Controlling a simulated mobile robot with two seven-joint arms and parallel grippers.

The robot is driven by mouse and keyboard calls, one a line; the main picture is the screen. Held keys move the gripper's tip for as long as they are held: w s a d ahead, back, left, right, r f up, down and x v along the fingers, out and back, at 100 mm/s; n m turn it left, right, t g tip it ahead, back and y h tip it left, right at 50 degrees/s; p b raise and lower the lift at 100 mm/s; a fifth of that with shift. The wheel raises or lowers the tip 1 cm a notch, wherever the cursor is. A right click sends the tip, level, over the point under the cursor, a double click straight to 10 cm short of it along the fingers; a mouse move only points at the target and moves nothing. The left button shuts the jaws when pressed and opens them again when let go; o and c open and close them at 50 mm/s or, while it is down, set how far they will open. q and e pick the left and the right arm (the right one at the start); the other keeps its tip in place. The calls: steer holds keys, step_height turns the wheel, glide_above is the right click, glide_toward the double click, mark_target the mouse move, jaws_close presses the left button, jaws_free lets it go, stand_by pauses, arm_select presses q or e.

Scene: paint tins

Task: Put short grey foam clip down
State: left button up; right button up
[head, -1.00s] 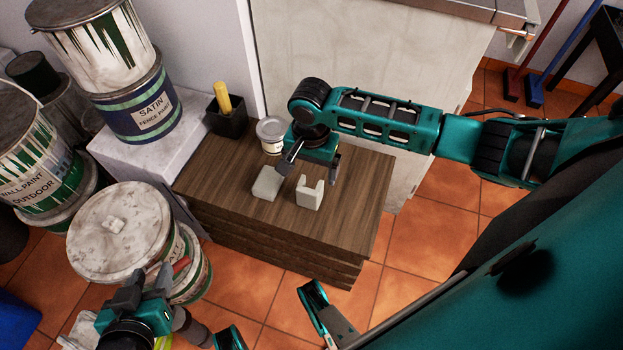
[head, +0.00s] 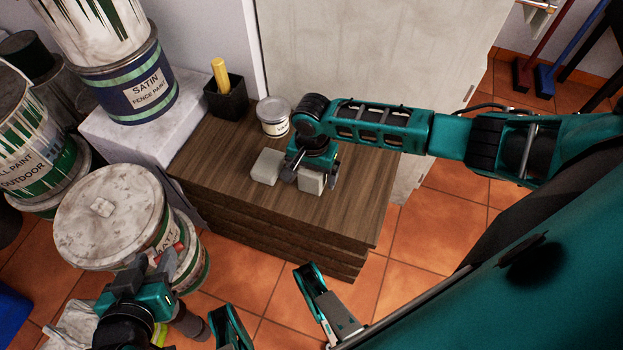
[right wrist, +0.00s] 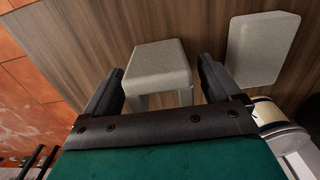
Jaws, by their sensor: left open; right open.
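A pale grey foam clip (head: 311,183) stands on the brown wooden top, partly hidden by my right gripper (head: 311,175). My right gripper is open, with its fingers on either side of the clip. In the right wrist view the clip (right wrist: 160,66) shows a flat top with legs below, between the open fingers (right wrist: 162,84). A second pale grey block (head: 266,166) lies just left of it; it also shows in the right wrist view (right wrist: 264,48). My left gripper (head: 163,292) is open at the lower left, near the large paint tin.
A small white tin (head: 273,117) and a black pot (head: 226,98) with a yellow handle stand at the back of the wooden stack (head: 350,215). Large paint tins (head: 110,215) crowd the left. The stack's right and front parts are clear.

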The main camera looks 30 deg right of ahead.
steer(key=c, duration=1.1)
steer(key=shift+r, duration=0.15)
steer(key=shift+c, duration=0.2)
